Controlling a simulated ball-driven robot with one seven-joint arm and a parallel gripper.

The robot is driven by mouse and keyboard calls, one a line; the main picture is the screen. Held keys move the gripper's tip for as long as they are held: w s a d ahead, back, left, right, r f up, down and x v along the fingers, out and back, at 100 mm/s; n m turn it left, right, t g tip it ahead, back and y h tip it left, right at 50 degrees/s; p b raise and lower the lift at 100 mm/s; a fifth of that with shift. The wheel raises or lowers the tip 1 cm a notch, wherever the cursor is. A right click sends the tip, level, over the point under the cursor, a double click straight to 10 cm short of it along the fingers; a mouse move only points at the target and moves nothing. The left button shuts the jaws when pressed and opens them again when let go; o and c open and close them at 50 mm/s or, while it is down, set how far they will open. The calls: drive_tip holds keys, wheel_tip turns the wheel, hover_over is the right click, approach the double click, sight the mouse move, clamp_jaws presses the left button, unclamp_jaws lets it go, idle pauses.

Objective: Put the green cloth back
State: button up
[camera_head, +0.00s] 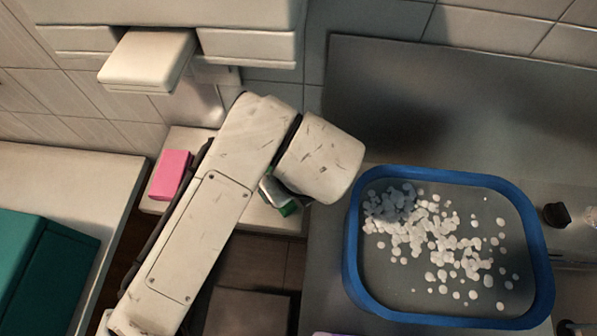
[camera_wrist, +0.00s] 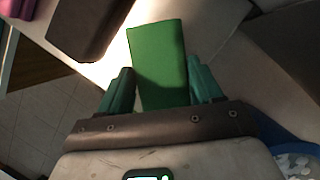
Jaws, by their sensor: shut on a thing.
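The green cloth (camera_wrist: 158,50) is a folded, flat rectangular piece. It sits between the two teal fingers of my gripper (camera_wrist: 161,78) in the wrist view, and the fingers are shut on it. In the head view only a small green corner of the cloth (camera_head: 289,209) shows below my wrist. My gripper (camera_head: 277,192) is mostly hidden there by my arm. Both are over or near the pale ledge (camera_head: 262,218). I cannot tell whether the cloth touches the ledge.
A pink block (camera_head: 171,175) lies on the ledge left of my arm. A blue-rimmed tray (camera_head: 352,270) with many white pieces (camera_head: 440,240) stands right of my gripper. A pale fixture (camera_head: 148,60) juts from the wall above. A teal box (camera_head: 35,270) stands at the lower left.

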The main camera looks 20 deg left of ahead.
drive_tip(key=shift+s+f, duration=0.1)
idle(0.3)
drive_tip(key=o, duration=1.1)
drive_tip(key=shift+f, duration=0.1)
drive_tip(key=shift+b+v, duration=0.45)
drive_tip(key=shift+v, duration=3.4)
drive_tip(key=shift+a, duration=0.1)
